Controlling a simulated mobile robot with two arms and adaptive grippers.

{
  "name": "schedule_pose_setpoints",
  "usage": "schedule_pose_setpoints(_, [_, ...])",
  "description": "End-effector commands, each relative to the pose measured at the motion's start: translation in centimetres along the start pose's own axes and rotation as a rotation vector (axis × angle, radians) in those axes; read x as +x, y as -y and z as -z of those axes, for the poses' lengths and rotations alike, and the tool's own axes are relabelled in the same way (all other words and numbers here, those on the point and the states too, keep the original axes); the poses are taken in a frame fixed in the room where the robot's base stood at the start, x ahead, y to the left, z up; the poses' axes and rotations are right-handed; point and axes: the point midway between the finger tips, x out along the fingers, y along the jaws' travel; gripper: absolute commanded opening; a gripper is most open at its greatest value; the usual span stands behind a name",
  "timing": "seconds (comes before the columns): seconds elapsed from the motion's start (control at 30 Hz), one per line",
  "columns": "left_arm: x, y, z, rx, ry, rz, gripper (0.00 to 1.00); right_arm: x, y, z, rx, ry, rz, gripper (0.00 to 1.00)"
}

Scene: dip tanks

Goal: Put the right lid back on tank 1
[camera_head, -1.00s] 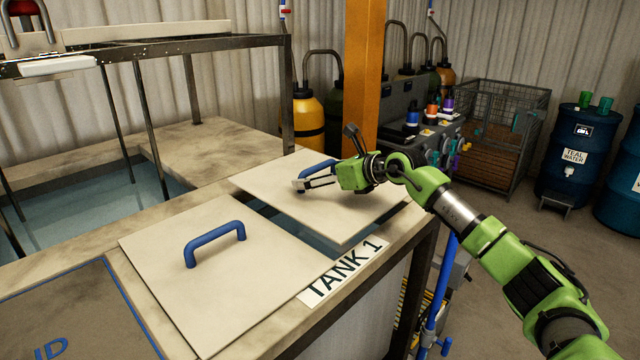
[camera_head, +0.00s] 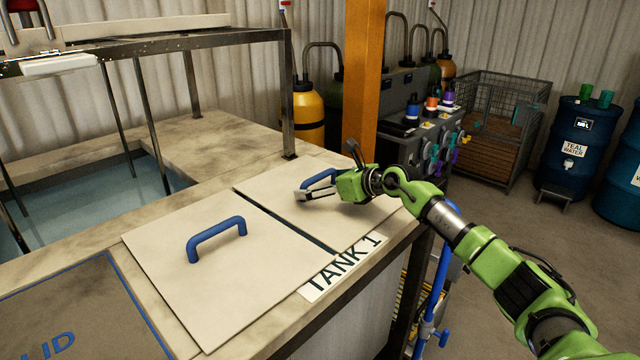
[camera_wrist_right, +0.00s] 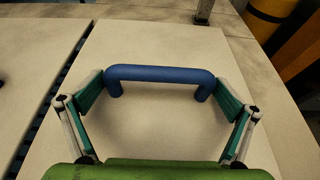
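The right lid (camera_head: 290,217) is a flat pale plate with a blue handle. It lies on tank 1, whose label (camera_head: 342,268) shows at the front edge. My right gripper (camera_head: 311,188) is at this lid's handle (camera_head: 318,178). In the right wrist view the handle (camera_wrist_right: 158,73) spans between the spread teal-padded fingertips (camera_wrist_right: 160,88), close to both; contact cannot be told. The left lid (camera_head: 215,275), with its own blue handle (camera_head: 216,237), lies beside it, with a narrow dark gap between them. My left gripper is not in view.
An orange post (camera_head: 363,80) stands just behind the right lid. A metal frame (camera_head: 150,45) rises over the open water (camera_head: 85,205) at the left. Blue drums (camera_head: 568,150) stand far right.

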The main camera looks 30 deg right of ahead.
Motion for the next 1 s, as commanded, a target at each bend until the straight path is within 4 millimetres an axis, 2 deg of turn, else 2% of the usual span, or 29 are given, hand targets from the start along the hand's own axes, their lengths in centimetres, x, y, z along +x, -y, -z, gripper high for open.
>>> schedule_pose_setpoints(0.27, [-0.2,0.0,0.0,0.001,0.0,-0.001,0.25,-0.1,0.0,-0.3,0.0,0.0,0.0,1.0])
schedule_pose_setpoints(0.37, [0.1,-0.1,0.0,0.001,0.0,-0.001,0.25,-0.7,0.1,-0.2,-0.002,0.001,0.002,1.0])
schedule_pose_setpoints(0.57, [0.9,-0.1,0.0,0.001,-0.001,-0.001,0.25,-3.8,0.1,0.1,-0.005,-0.002,0.003,1.0])
schedule_pose_setpoints(0.8, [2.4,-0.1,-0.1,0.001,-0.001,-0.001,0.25,-8.5,0.1,0.1,-0.004,-0.002,0.003,1.0])
schedule_pose_setpoints(1.0, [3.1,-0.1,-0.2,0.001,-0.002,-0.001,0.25,-11.1,0.1,0.0,-0.001,0.0,0.001,1.0])
